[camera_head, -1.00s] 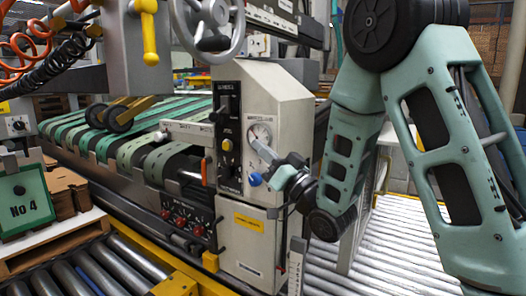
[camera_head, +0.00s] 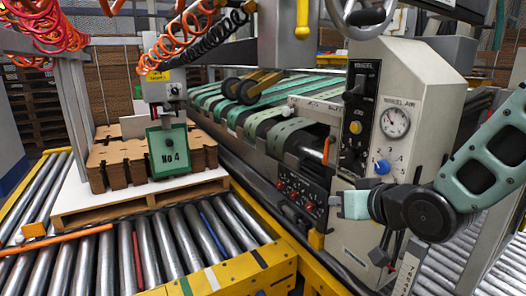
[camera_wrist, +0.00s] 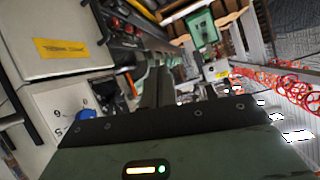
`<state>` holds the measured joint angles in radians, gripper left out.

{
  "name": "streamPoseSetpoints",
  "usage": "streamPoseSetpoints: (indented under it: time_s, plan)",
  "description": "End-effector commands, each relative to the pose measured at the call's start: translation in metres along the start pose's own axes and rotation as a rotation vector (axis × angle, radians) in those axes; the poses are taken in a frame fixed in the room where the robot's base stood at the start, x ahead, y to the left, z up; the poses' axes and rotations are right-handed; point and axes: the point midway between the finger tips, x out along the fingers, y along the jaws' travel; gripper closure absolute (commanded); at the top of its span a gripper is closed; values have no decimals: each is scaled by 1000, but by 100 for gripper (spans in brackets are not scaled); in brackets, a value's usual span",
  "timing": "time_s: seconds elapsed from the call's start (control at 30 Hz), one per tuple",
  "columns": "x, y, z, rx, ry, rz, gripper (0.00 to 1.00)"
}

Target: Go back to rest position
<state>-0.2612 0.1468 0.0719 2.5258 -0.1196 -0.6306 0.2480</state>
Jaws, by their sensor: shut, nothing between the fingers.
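My gripper (camera_head: 338,204) is at the right of the head view, in front of the lower part of the grey machine cabinet (camera_head: 395,85). It points left, and its fingers are together with nothing between them. My teal arm comes in from the right edge. In the wrist view the dark fingers (camera_wrist: 158,86) lie side by side in the middle, pointing away from the camera. The blue knob (camera_head: 382,167) and the round gauge (camera_head: 395,122) sit on the cabinet face above the gripper. Whether the gripper touches the cabinet is not clear.
A pallet (camera_head: 150,207) with stacked brown cardboard blanks (camera_head: 110,165) and a green "No 4" sign (camera_head: 169,151) stands on rollers at the left. A yellow rail (camera_head: 235,272) runs in front. Green belts (camera_head: 265,105) lie behind. Orange coiled hoses (camera_head: 50,30) hang at upper left.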

Motion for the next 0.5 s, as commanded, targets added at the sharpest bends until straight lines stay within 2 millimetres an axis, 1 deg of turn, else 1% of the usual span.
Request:
streamPoseSetpoints:
  time_s: [0.03,0.1,0.17,0.2,0.27,0.3,0.4,0.5]
  plan:
    - [-7,-14,16,-25,-90,-4,100]
    - [-19,-29,41,-62,-227,-5,100]
    - [-33,-41,63,-99,-343,-10,100]
    - [-44,-49,77,-125,-421,-14,100]
    - [-61,-59,96,-163,-532,-22,100]
    - [-74,-65,107,-187,-599,-26,100]
    - [-104,-76,132,-245,-749,-40,100]
    - [-133,-83,150,-297,-878,-52,100]
